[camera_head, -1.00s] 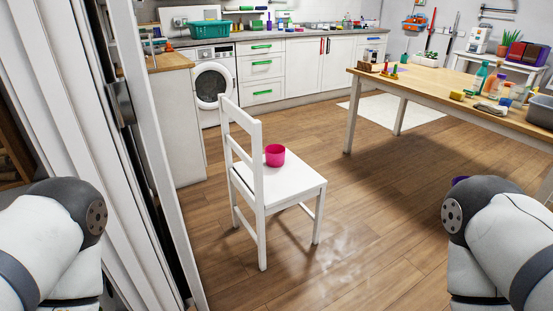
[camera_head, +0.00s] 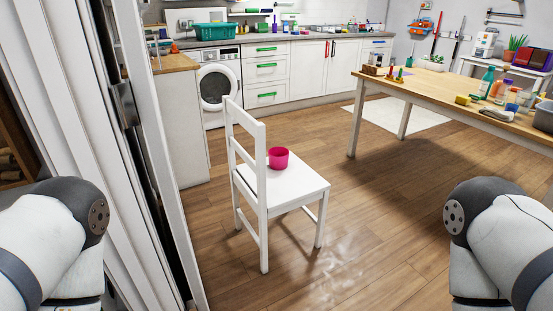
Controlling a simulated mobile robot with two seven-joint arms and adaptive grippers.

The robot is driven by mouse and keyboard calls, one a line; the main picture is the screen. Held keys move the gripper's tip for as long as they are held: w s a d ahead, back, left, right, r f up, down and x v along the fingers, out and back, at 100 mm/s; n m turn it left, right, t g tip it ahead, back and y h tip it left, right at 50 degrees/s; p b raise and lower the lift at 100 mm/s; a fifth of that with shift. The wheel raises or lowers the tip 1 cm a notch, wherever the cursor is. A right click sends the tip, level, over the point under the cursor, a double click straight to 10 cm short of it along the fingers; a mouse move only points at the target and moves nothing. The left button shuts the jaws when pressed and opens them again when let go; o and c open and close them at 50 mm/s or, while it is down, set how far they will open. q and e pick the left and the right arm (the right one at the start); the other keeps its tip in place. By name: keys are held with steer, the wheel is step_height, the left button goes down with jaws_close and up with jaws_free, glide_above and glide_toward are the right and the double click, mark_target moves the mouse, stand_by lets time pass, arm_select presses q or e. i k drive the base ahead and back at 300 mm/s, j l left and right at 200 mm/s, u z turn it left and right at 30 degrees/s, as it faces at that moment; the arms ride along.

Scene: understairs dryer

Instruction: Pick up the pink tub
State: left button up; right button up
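The pink tub (camera_head: 278,158) stands upright on the seat of a white chair (camera_head: 296,188), close to the chair's backrest. The chair is in the middle of the view, with its backrest towards the left. My left and right arms show only as upper links at the lower left and lower right edges. Neither gripper is in view. Nothing touches the tub except the seat under it.
A wooden table (camera_head: 455,88) with bottles and other items stands at the right. A white door edge and a cabinet (camera_head: 182,125) close off the left. Wooden floor (camera_head: 390,220) is clear in front and right of the chair. A washing machine (camera_head: 217,85) stands behind.

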mark_target(279, 159)
steer(key=i+l+u, duration=0.2)
steer(key=i+l, duration=0.15)
steer(key=i+l+u, duration=0.2)
steer(key=l, duration=0.25)
steer(key=i+l+u, duration=0.2)
steer(key=i+l, duration=0.15)
steer(key=l, duration=0.15)
steer(key=i+l+u, duration=0.15)
steer(key=l, duration=0.35)
steer(key=i+l+u, duration=0.2)
steer(key=l, duration=0.35)
steer(key=i+l+u, duration=0.2)
steer(key=l, duration=0.35)
steer(key=i+l+u, duration=0.2)
steer(key=l, duration=0.4)
steer(key=l+u, duration=0.2)
steer(key=l, duration=0.4)
steer(key=i+l, duration=0.2)
steer(key=l, duration=0.2)
steer(key=i+l+u, duration=0.1)
steer(key=l, duration=0.25)
steer(key=i, duration=0.1)
